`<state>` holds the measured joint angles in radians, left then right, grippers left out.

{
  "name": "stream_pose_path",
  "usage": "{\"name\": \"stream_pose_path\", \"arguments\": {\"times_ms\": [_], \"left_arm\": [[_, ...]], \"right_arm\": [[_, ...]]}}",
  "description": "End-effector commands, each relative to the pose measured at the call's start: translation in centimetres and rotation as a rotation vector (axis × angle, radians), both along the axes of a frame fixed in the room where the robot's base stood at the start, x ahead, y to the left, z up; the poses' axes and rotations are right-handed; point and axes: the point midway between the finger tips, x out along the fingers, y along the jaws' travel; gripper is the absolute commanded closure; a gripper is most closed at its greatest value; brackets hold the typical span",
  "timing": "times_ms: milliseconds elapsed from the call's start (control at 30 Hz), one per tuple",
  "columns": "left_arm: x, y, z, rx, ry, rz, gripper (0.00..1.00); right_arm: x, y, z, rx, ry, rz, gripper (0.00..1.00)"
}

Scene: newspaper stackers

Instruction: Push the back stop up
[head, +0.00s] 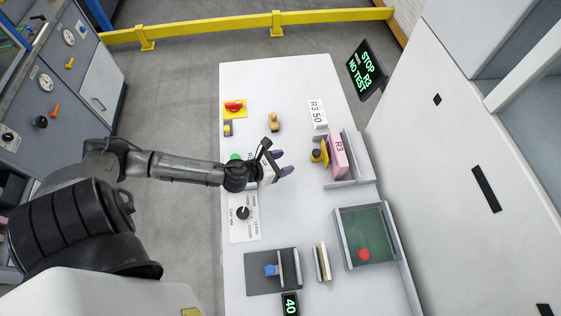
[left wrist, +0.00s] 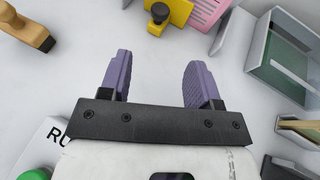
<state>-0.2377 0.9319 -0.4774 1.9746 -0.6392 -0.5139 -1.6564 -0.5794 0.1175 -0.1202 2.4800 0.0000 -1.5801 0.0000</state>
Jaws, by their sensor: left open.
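A yellow bracket with a black knob (head: 316,155) stands on the white table against the left side of a pink bundle labelled R3 (head: 338,152); I take this bracket for the back stop, though no label says so. The bundle sits in a grey L-shaped holder (head: 361,158). My left gripper (head: 283,162) is open and empty, left of the bracket and apart from it. In the left wrist view the yellow bracket (left wrist: 179,14) and pink bundle (left wrist: 210,10) lie beyond the two purple fingers (left wrist: 158,72), partly cut off by the top edge. My right gripper is out of view.
A wooden stamp (head: 274,121) and a red-knobbed yellow switch (head: 235,107) lie up the table. A white R3 50 card (head: 318,114) lies above the bracket. A green-floored tray (head: 381,238) and a dark plate with a blue knob (head: 262,282) are below.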

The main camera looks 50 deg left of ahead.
Motion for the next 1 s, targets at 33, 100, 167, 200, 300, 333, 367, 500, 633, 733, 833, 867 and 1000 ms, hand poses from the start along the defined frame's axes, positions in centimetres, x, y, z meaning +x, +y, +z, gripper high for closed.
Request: {"name": "stream_pose_path", "arguments": {"times_ms": [33, 100, 167, 200, 300, 333, 367, 500, 633, 733, 833, 867, 1000], "left_arm": [[-0.3, 0.0, 0.1, 0.001, 0.000, 0.000, 0.43], [-0.5, 0.1, 0.2, 0.002, 0.000, -0.001, 0.43], [-0.6, 0.1, 0.3, 0.002, 0.000, -0.001, 0.43], [-0.6, 0.1, 0.3, 0.002, 0.000, -0.001, 0.43], [-0.7, 0.1, 0.3, 0.002, -0.001, -0.001, 0.43], [-0.7, 0.1, 0.3, 0.002, -0.001, -0.001, 0.43], [-0.7, 0.1, 0.3, 0.002, -0.001, -0.001, 0.43], [-0.7, 0.1, 0.3, 0.001, -0.001, 0.000, 0.48], [-0.8, 0.0, 0.0, -0.005, -0.024, 0.013, 0.60], [-1.3, -0.1, -0.5, -0.010, -0.069, 0.036, 0.70], [-1.9, -0.4, -1.1, -0.013, -0.119, 0.056, 0.79], [-2.1, -0.4, -1.3, -0.015, -0.133, 0.061, 0.82], [-3.0, -0.7, -2.0, -0.016, -0.180, 0.074, 0.96]], "right_arm": [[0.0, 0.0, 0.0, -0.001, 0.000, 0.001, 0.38], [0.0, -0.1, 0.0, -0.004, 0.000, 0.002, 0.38], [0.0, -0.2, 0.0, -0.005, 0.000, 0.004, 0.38], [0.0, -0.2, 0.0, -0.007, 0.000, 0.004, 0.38], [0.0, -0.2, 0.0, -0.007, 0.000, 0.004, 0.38], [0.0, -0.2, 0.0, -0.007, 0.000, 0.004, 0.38], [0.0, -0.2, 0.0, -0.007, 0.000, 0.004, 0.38], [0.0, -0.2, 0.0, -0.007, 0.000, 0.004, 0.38], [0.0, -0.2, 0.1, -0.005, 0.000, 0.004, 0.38], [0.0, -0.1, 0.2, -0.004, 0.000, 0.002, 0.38], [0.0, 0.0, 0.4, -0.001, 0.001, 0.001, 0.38], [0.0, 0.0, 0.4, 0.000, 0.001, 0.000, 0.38], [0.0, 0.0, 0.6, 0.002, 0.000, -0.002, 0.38]]}}
